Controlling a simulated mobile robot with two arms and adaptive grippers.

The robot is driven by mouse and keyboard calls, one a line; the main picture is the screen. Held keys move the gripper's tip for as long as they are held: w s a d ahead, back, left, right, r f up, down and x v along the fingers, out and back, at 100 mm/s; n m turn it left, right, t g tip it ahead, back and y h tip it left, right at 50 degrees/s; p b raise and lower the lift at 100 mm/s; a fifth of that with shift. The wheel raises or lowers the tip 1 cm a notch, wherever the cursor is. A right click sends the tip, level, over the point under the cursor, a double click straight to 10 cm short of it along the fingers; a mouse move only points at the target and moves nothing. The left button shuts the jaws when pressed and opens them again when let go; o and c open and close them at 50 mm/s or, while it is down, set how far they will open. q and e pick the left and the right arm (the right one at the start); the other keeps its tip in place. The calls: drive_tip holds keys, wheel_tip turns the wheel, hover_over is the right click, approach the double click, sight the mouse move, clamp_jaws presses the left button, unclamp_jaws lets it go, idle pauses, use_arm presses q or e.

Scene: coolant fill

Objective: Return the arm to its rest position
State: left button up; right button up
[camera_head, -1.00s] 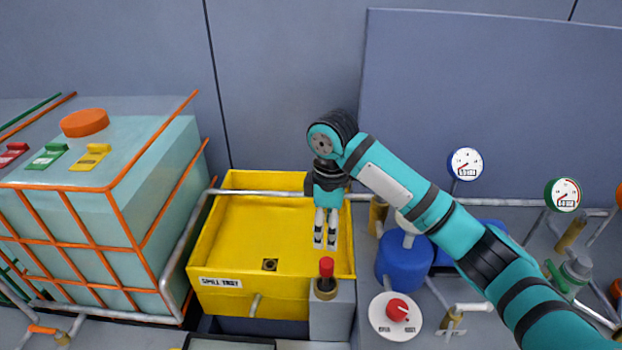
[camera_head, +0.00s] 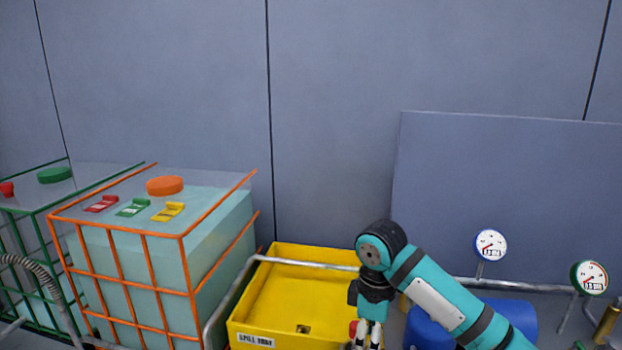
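My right arm (camera_head: 440,305) comes in from the lower right of the head view, teal with black bands. Its wrist is bent so that the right gripper (camera_head: 367,341) points down, by the right side of the yellow spill tray (camera_head: 290,292). Two pale fingers show side by side, but the bottom picture edge cuts off their tips. I cannot tell whether they are open or shut, and no held object shows. A red knob (camera_head: 353,328) is partly visible just left of the fingers. My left gripper is not in view.
An orange-caged coolant tank (camera_head: 145,285) stands at left, with a green-framed one (camera_head: 52,205) beyond it. A pipe (camera_head: 310,264) crosses the tray's back. Right are a blue container (camera_head: 425,332), a blue-rimmed gauge (camera_head: 490,245) and a green-rimmed gauge (camera_head: 589,278). The upper wall is clear.

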drive_tip(key=s+a+f+m+t+y, duration=0.2)
drive_tip(key=s+a+f+m+y, duration=0.15)
drive_tip(key=s+f, duration=1.1)
drive_tip(key=s+d+f+m+t+h, duration=0.25)
drive_tip(key=s+d+m, duration=0.65)
drive_tip(key=s+d, duration=0.55)
wheel_tip(320, 180, down, 26)
drive_tip(key=s+a+g, duration=0.2)
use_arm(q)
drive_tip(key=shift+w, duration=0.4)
use_arm(e)
drive_tip(key=s+d+f+n+g+h, duration=0.1)
drive_tip(key=s+d+f, duration=0.2)
drive_tip(key=s+f, duration=1.4)
drive_tip(key=shift+d+f, duration=0.15)
